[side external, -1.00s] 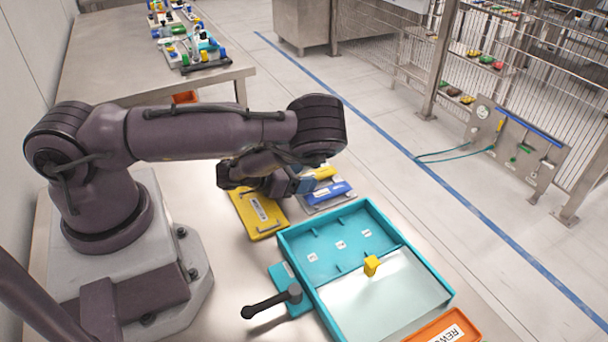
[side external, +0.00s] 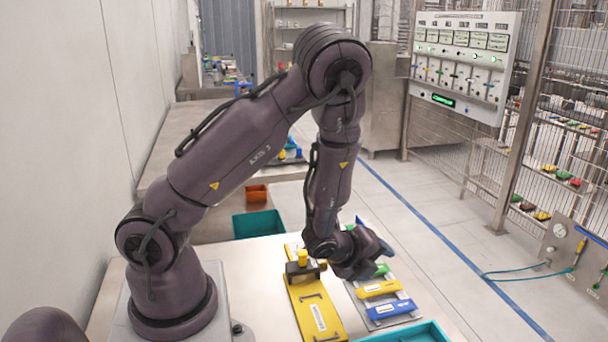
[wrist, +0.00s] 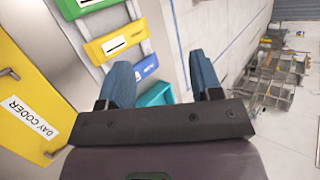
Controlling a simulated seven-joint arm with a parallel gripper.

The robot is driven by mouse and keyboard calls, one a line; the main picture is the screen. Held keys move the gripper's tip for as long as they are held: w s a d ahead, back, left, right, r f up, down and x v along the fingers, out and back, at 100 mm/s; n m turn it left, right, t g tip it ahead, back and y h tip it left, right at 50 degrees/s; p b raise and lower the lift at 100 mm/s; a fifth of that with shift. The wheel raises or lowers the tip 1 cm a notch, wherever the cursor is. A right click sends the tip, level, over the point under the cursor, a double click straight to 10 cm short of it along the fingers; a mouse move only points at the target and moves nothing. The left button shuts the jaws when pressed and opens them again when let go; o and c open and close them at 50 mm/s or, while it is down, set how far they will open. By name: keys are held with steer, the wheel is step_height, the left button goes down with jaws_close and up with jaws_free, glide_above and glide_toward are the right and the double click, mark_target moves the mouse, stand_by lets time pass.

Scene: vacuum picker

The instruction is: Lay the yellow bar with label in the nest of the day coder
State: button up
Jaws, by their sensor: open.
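The yellow bar with a white label (side external: 378,289) lies between a green bar (side external: 381,270) and a blue bar (side external: 392,309) on a grey rack. In the wrist view the yellow bar (wrist: 116,41) is left of my fingers. The day coder (side external: 320,315) is a yellow plate with a dark block and yellow knob at its far end. Its lettered label shows in the wrist view (wrist: 28,118). I cannot make out its nest clearly. My gripper (wrist: 160,65) is open and empty. In the side view my gripper (side external: 384,246) is tilted sideways near the rack's far end.
A teal tray (side external: 425,333) stands at the front, mostly cut off. A wire fence (side external: 560,150) runs along the right, beyond open floor.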

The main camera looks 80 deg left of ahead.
steer(key=s+d+r+n+g+h, duration=0.1)
steer(key=s+d+r+n, duration=0.2)
steer(key=r+n, duration=0.3)
steer(key=s+d+r+n+g+h, duration=0.2)
steer(key=s+d+r+n, duration=0.2)
steer(key=r, duration=1)
steer(key=s+n, duration=0.1)
steer(key=n, duration=0.2)
steer(key=shift+n+h, duration=0.3)
steer(key=shift+o, duration=0.5)
steer(key=s+d+r+n+g, duration=0.1)
steer(key=s+r+n, duration=0.3)
steer(key=s, duration=0.5)
steer(key=shift+r, duration=0.4)
steer(key=shift+w, duration=0.1)
